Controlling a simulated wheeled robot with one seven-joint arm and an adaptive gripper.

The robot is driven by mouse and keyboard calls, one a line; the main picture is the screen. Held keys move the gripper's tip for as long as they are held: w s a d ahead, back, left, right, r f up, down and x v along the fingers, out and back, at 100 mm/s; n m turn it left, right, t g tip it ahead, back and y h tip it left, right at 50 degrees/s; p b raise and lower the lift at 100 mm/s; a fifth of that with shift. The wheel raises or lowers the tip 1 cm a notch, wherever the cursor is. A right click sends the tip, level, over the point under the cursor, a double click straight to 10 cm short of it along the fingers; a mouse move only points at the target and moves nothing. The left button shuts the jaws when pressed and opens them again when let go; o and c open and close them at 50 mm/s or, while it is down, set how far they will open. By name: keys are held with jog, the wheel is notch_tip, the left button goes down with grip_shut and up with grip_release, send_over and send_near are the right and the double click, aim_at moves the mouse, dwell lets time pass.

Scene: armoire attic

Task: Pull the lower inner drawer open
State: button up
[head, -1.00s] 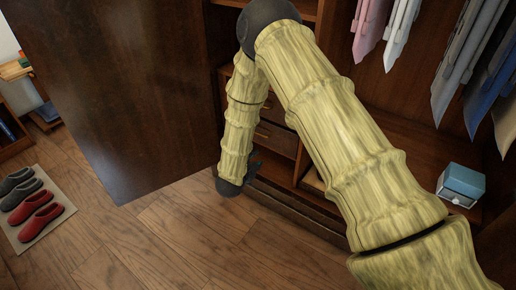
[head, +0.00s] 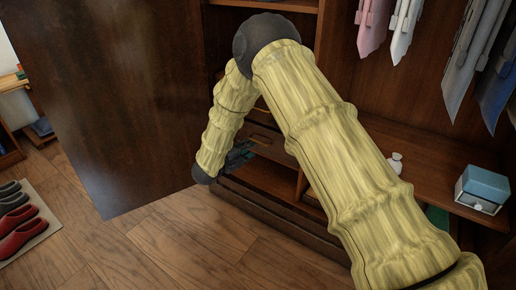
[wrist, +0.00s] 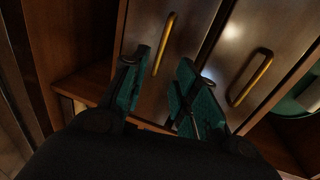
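The wrist view is turned sideways and shows two brown drawer fronts side by side. The lower inner drawer (wrist: 147,95) appears to be the left one, with a gold bar handle (wrist: 163,45). The upper drawer has another gold handle (wrist: 249,77), to the right. Both drawers look closed. My gripper (wrist: 168,65) is open, its teal fingers on either side of the lower handle's near end. I cannot tell whether they touch it. In the head view my gripper (head: 241,156) is small and dark in front of the drawers, partly hidden by my arm.
A large dark armoire door (head: 120,90) stands open on the left. Clothes (head: 465,60) hang at the upper right. A blue box (head: 482,187) and a white bottle (head: 395,163) stand on the shelf. Slippers (head: 20,222) lie on a mat. Floor (head: 185,245) before the armoire is clear.

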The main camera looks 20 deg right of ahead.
jog(key=b+x, duration=0.2)
jog(key=x, duration=0.5)
jog(key=shift+w+d+b, duration=0.2)
jog(key=shift+d+b, duration=0.1)
grip_shut()
